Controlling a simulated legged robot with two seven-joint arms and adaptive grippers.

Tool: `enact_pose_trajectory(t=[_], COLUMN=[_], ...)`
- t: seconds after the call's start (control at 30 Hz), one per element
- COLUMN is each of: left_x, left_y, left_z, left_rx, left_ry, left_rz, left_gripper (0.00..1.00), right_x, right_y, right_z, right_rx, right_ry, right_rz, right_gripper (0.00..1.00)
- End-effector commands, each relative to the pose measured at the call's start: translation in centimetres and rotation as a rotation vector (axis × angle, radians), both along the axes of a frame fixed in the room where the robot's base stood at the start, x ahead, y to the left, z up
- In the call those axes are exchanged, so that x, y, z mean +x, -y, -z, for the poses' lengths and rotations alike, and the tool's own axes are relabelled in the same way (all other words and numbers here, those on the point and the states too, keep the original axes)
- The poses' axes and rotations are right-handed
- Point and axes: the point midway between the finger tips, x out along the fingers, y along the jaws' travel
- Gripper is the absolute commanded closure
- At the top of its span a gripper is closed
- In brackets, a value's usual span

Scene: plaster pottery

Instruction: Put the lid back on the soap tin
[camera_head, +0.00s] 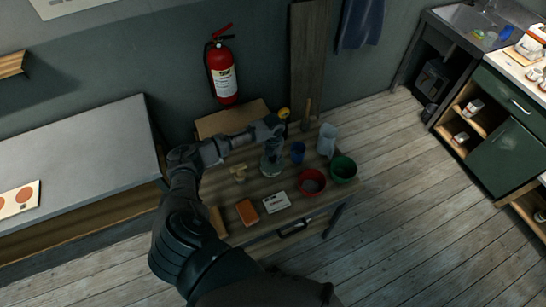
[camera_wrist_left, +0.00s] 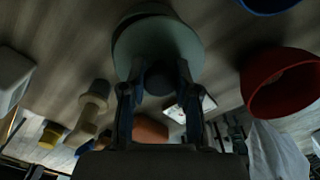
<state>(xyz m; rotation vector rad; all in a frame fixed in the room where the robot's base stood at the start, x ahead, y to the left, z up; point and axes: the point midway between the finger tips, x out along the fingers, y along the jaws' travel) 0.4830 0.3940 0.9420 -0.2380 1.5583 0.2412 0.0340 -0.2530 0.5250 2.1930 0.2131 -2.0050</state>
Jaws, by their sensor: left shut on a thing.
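My left gripper (camera_head: 273,143) reaches over the wooden workbench from the left. In the left wrist view its two fingers (camera_wrist_left: 157,82) are shut on the dark round knob of a pale grey-green disc, which looks like the lid (camera_wrist_left: 160,42). A darker round rim behind the disc looks like the soap tin (camera_wrist_left: 143,9); the disc covers most of it. In the head view the grey-blue tin (camera_head: 271,165) stands on the bench just below the gripper. I cannot tell whether lid and tin touch. My right gripper is not in view.
A blue cup (camera_head: 298,152), red bowl (camera_head: 311,182), green bowl (camera_head: 343,169) and pale jug (camera_head: 327,139) stand right of the tin. A wooden tool (camera_head: 239,173) is to its left. An orange block (camera_head: 246,212) and white label card (camera_head: 276,202) lie in front.

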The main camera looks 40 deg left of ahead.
Motion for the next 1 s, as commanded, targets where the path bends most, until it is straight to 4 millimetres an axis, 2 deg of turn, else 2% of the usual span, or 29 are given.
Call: enact_pose_trajectory(t=[0.17,0.5,1.0], left_x=[0.0,0.0,0.1], left_y=[0.0,0.1,-0.5], left_z=[0.0,0.0,0.2], left_rx=[0.0,0.002,0.0], left_ry=[0.0,0.0,0.0], left_rz=[0.0,0.0,0.0], left_gripper=[1.0,1.0,1.0], right_x=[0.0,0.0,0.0], right_y=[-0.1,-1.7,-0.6], right_z=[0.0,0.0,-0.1], right_rx=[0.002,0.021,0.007], right_ry=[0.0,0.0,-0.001], right_rz=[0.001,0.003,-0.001], right_gripper=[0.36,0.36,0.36])
